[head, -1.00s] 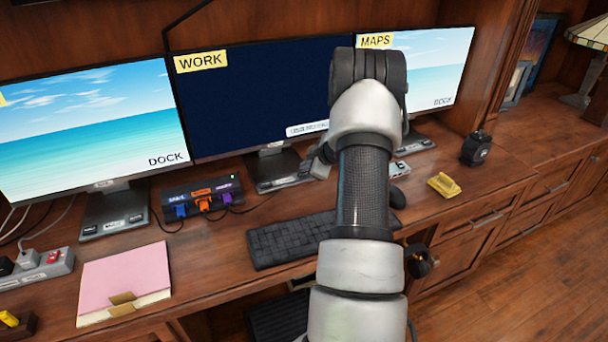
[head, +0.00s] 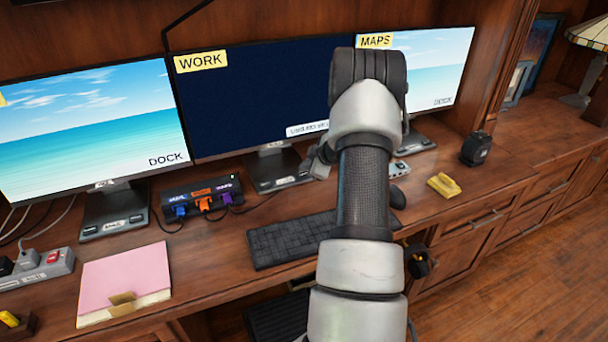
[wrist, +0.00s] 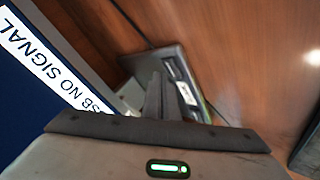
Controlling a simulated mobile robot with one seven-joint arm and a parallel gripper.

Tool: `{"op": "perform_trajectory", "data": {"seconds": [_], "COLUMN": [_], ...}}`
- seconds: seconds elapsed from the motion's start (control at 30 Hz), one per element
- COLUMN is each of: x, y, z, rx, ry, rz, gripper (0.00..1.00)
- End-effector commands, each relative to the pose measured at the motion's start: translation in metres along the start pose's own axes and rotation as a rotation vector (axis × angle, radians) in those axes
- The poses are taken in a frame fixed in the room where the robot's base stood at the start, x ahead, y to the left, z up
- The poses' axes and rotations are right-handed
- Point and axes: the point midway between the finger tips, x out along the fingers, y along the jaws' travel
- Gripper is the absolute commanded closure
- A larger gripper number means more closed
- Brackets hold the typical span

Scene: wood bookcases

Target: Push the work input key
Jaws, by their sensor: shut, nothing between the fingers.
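The WORK monitor (head: 250,95) stands in the middle of the desk, its screen dark blue with a white no-signal label at the lower right. Its stand base (head: 272,177) has small pale labels along the front edge; they are too small to read. My gripper (head: 308,166) is at the right side of this base, mostly hidden behind my arm in the head view. In the wrist view my gripper (wrist: 166,92) is shut and empty, its fingers in front of a dark base with pale labels (wrist: 178,70). I cannot tell whether the fingertips touch it.
A hub (head: 203,196) with coloured plugs sits left of the base. A keyboard (head: 285,241) lies in front. The DOCK monitor (head: 90,125) is at left, the MAPS monitor (head: 436,75) at right. A yellow object (head: 443,185) and a black object (head: 476,149) stand on the right.

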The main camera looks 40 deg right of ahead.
Motion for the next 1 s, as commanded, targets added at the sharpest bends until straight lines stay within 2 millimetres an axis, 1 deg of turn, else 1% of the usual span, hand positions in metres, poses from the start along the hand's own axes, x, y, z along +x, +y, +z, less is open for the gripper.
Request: {"op": "perform_trajectory", "data": {"seconds": [0.27,0.57,1.0], "x": [0.0002,0.0063,0.007], "y": [-0.0001,-0.0046,-0.0052], "z": [0.0001,0.0042,0.0051], "rx": [0.0,0.0,0.0], "ry": [0.0,0.0,0.0], "rz": [0.0,-0.001,0.0], "gripper": [1.0,1.0,1.0]}}
